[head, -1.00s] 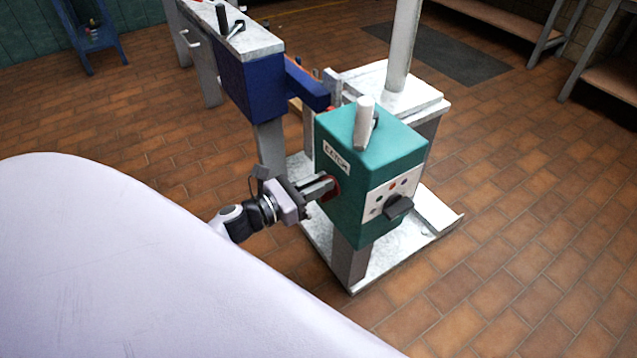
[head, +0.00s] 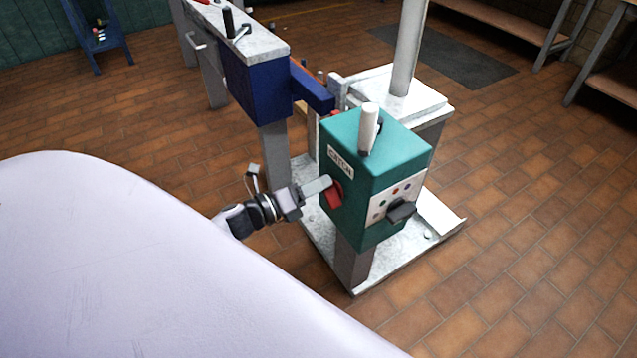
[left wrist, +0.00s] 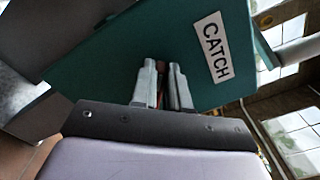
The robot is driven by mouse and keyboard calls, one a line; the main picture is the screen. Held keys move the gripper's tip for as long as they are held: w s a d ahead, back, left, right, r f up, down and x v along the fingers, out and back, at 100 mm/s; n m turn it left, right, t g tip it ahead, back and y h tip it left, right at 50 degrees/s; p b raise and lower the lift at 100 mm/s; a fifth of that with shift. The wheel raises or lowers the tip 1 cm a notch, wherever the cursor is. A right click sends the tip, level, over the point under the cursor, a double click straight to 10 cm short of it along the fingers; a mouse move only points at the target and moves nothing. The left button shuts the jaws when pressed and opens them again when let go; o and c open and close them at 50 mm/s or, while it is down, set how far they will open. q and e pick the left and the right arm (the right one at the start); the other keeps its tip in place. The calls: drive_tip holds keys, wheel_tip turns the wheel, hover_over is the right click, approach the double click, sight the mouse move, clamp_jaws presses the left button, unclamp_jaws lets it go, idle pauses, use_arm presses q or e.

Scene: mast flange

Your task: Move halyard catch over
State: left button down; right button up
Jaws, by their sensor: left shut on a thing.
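The halyard catch is a teal box (head: 352,222) on a grey post, and its side plate reads CATCH (left wrist: 215,47) in the left wrist view. A red handle (head: 334,196) sits on the box's left face. My left gripper (head: 320,187) reaches it from the left, its fingers shut on the red handle. In the left wrist view the two grey fingers (left wrist: 164,84) point at the teal face (left wrist: 120,65) with a dark reddish part between them. The fingers hide most of the handle there. My right gripper is not in view.
A white lever (head: 369,128) stands on top of the teal box, and a black knob (head: 401,211) projects from its front panel. A white mast (head: 408,50) rises behind. A blue housing (head: 262,85) stands at the back left. Open tiled floor lies to the right.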

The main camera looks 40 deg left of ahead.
use_arm(q)
drive_tip(key=shift+w+a+f+n+p, duration=0.1)
drive_tip(key=shift+f+n+p, duration=0.1)
drive_tip(key=shift+n, duration=1.05)
drive_tip(key=shift+w+a+f+n+p, duration=0.1)
drive_tip(key=shift+f+n, duration=0.15)
drive_tip(key=shift+n, duration=1.05)
drive_tip(key=shift+w+a+f+n+p, duration=0.1)
drive_tip(key=shift+f+n+p, duration=0.1)
drive_tip(key=shift+n, duration=1.05)
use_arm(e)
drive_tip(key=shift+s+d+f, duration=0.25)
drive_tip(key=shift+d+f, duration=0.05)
use_arm(q)
drive_tip(key=shift+n, duration=0.3)
drive_tip(key=c, duration=1.1)
unclamp_jaws()
drive_tip(key=shift+f, duration=0.1)
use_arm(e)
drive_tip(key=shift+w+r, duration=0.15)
use_arm(q)
drive_tip(key=shift+s+f, duration=0.1)
drive_tip(key=shift+s, duration=0.05)
